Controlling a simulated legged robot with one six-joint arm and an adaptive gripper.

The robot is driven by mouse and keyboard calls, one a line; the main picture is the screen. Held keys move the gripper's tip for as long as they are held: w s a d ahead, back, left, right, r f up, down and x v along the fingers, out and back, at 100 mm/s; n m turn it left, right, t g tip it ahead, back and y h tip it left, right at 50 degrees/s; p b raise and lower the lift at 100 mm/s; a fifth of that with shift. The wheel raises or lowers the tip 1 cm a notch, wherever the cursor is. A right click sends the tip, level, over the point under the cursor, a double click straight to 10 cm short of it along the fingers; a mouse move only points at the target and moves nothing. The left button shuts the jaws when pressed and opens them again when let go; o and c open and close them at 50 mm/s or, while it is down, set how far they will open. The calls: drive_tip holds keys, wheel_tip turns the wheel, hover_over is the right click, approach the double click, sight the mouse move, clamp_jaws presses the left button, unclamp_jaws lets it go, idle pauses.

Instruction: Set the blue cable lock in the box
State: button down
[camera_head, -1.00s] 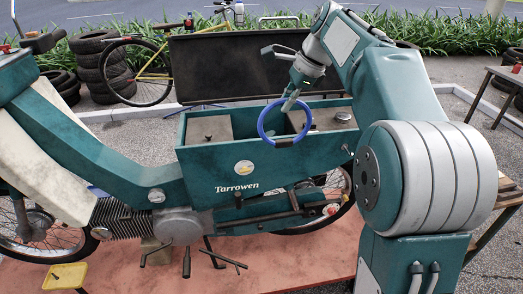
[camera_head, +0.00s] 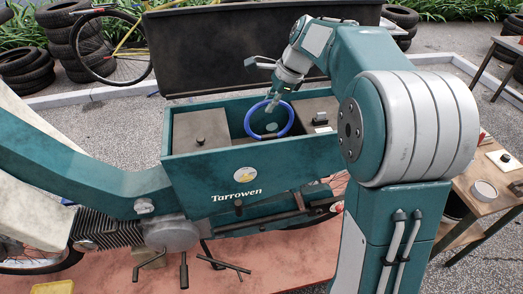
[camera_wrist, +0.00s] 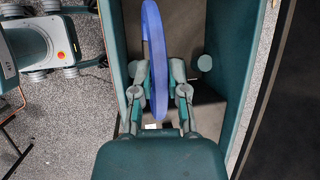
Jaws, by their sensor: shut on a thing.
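The blue cable lock (camera_head: 290,117) is a ring that hangs upright from my gripper (camera_head: 272,106). My gripper is shut on its upper part. The box (camera_head: 290,165) is a teal open-topped case marked "Tarrowen". The lock hangs over the box's open middle compartment, and its lower part appears to be below the front rim. I cannot tell whether it touches the floor of the compartment. In the wrist view, the lock (camera_wrist: 154,50) runs between my two fingers (camera_wrist: 158,82), seen nearly edge-on, with the box walls on both sides.
Grey covered sections (camera_head: 200,135) flank the opening on left and right; the right one (camera_head: 306,108) carries small parts. The raised dark lid (camera_head: 220,55) stands behind the box. A teal frame (camera_head: 80,150) joins at left. A wooden side table (camera_head: 480,205) stands at right.

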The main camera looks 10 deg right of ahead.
drive_tip(key=f, duration=0.8)
drive_tip(key=shift+w+d+f, duration=0.15)
drive_tip(key=shift+d+f, duration=0.05)
drive_tip(key=shift+f, duration=0.15)
drive_tip(key=shift+a+f, duration=0.15)
drive_tip(key=shift+f, duration=0.85)
drive_tip(key=shift+a+f, duration=0.1)
drive_tip(key=shift+f, duration=0.85)
drive_tip(key=shift+d, duration=0.1)
drive_tip(key=c, duration=0.6)
unclamp_jaws()
drive_tip(key=shift+f, duration=0.1)
drive_tip(key=shift+c, duration=0.2)
